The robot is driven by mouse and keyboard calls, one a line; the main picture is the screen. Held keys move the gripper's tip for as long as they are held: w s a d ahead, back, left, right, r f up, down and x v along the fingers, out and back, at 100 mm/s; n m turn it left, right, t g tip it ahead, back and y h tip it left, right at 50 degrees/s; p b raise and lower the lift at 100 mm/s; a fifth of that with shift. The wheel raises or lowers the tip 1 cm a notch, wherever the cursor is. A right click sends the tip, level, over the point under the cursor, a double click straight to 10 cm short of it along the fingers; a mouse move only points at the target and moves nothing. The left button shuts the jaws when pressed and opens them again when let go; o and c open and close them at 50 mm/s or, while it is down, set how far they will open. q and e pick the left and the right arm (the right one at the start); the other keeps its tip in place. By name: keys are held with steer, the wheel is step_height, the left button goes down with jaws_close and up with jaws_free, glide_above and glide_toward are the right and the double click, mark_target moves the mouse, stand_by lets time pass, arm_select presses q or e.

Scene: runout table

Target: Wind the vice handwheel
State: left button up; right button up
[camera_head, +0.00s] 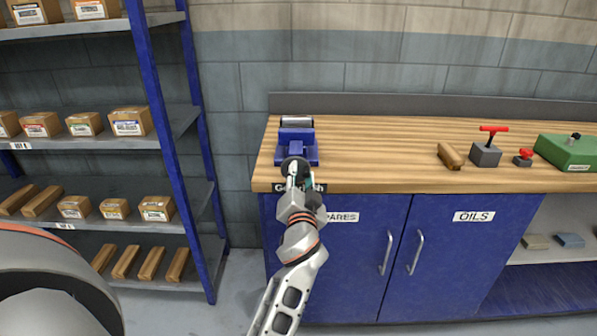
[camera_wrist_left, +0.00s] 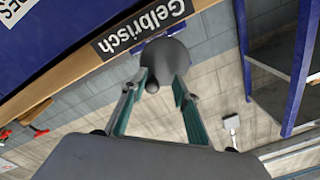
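The blue vice (camera_head: 297,146) sits at the left end of the wooden bench top, with a grey roller-like part at its back. Its dark round handwheel (camera_head: 295,166) faces me at the bench's front edge. In the left wrist view the handwheel (camera_wrist_left: 168,58) is a grey disc with a small dark knob (camera_wrist_left: 152,87) sticking out. My left gripper (camera_head: 296,180) is at the handwheel, partly covering it. In the wrist view its fingers (camera_wrist_left: 162,82) are spread, with the knob between them, nearer the left finger. I cannot tell whether they touch it. My right gripper is not in view.
A "Gelbrisch" plate (camera_wrist_left: 140,27) is on the bench edge close to the fingers. Blue cupboard doors (camera_head: 345,260) are below the bench (camera_head: 380,160). A shelf rack (camera_head: 150,90) with boxes stands left. A wooden block (camera_head: 450,155), red-handled items and a green box (camera_head: 568,151) lie right.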

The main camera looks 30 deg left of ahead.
arm_select(q)
steer(key=shift+s+d+f+m+h+p, duration=0.1)
steer(key=shift+d+m+p, duration=0.2)
steer(key=shift+m+p, duration=2.1)
steer(key=shift+s+d+f+m+h+p, duration=0.1)
steer(key=shift+d+m+p, duration=0.2)
steer(key=shift+m+p, duration=2.05)
steer(key=shift+s+d+f+m+h+p, duration=0.2)
steer(key=shift+m+p, duration=0.7)
steer(key=shift+m, duration=2.95)
steer(key=shift+w+d+r, duration=0.1)
steer(key=shift+w, duration=0.05)
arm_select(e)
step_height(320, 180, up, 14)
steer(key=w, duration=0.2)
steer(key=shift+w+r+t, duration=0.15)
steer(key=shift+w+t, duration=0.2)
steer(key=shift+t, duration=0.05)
